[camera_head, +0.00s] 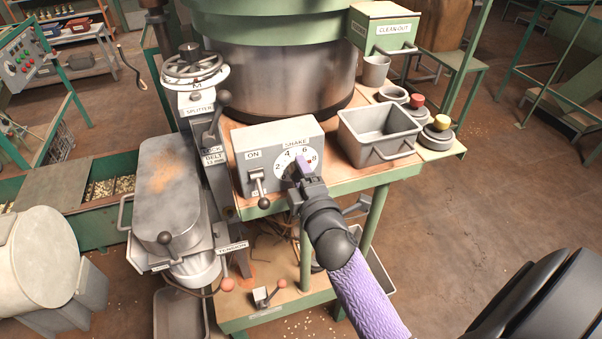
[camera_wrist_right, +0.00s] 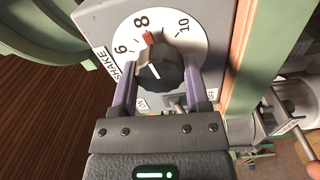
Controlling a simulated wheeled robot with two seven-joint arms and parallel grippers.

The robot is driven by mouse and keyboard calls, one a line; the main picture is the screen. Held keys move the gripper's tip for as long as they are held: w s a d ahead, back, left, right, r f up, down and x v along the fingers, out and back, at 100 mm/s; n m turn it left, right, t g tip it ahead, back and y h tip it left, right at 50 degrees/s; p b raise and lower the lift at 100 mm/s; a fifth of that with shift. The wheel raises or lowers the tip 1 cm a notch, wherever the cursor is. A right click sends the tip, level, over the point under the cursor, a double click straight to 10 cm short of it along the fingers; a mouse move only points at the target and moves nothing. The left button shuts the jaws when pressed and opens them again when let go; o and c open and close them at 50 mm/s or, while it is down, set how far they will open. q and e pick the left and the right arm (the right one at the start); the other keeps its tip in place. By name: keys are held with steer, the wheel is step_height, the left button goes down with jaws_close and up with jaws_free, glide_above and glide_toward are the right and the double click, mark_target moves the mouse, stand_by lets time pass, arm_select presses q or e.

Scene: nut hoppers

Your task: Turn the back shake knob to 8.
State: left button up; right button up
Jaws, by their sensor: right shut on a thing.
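The shake knob (camera_wrist_right: 160,70) is dark and sits on a white round dial (camera_wrist_right: 116,35) numbered 6, 8 and 10 in the right wrist view. A red mark (camera_wrist_right: 150,38) at the knob's edge lies just below the 8. In the head view the dial (camera_head: 285,160) is on a grey box (camera_head: 240,146) labelled SHAKE; my gripper hides most of the knob. My right gripper (camera_head: 302,168) is shut on the knob, with one purple finger on each side, also in the right wrist view (camera_wrist_right: 160,84). My left gripper is not in view.
A lever (camera_head: 258,188) marked ON stands left of the dial. A grey metal bin (camera_head: 378,132) is just right of the box. A large steel drum (camera_head: 280,75) rises behind.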

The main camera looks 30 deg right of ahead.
steer(key=o, duration=1.3)
steer(key=shift+s, duration=0.1)
steer(key=b+v, duration=0.2)
steer(key=v, duration=0.7)
steer(key=shift+s, duration=0.4)
steer(key=shift+f, duration=0.15)
